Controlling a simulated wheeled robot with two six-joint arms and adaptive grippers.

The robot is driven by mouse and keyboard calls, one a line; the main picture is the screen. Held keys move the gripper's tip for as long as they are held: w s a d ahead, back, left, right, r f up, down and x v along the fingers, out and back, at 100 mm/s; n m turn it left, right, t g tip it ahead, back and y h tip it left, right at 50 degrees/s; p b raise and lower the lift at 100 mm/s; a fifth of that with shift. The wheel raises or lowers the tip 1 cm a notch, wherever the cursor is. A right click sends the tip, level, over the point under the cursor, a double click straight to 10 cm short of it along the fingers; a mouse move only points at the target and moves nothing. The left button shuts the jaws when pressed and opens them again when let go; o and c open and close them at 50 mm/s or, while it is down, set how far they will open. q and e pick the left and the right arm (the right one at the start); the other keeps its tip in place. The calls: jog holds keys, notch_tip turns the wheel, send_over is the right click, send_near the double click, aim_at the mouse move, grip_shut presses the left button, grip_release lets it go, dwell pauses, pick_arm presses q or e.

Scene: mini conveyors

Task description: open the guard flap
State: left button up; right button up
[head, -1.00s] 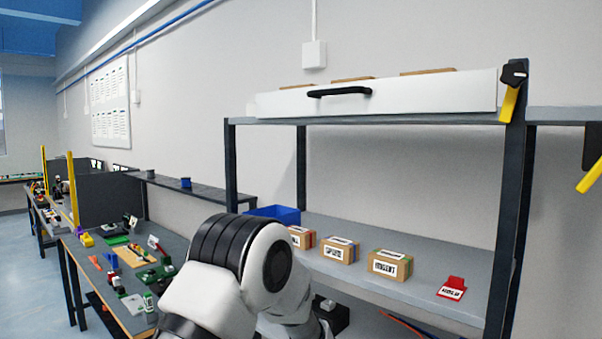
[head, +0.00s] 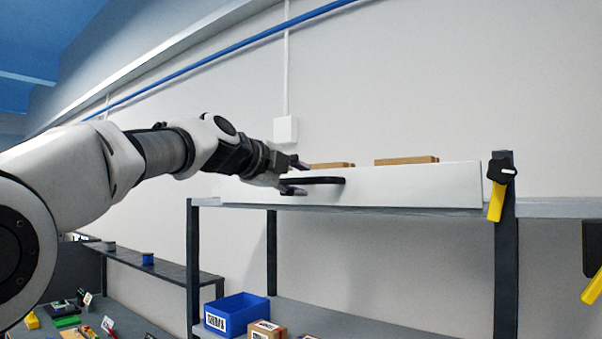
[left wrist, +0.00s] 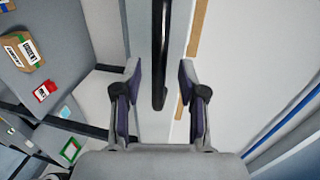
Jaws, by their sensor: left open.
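The guard flap (head: 420,186) is a long white panel standing upright along the front of the top shelf. Its black bar handle (head: 328,180) sticks out from its front. My left gripper (head: 298,177) is at the handle's left end, with one finger above the bar and one below it. In the left wrist view the open left gripper (left wrist: 160,70) has the handle (left wrist: 160,45) between its fingers, with gaps on both sides. The flap's pale face (left wrist: 178,35) runs behind it. My right gripper is not in view.
Cardboard boxes (head: 406,160) show behind the flap. A yellow lever with a black knob (head: 496,200) is on the right post. A blue bin (head: 237,316) stands on the lower shelf. The wall space above the flap is clear.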

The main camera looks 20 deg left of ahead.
aim_at(309, 187)
pick_arm(q)
jog(key=shift+w+d, duration=0.15)
jog(key=shift+w, duration=0.75)
jog(key=shift+w+f+p, duration=0.3)
jog(key=shift+w+f, duration=0.05)
jog(key=shift+w, duration=0.05)
jog(key=shift+s+d+r, duration=0.1)
jog(key=shift+s, duration=0.15)
jog(key=shift+c, duration=0.3)
grip_shut()
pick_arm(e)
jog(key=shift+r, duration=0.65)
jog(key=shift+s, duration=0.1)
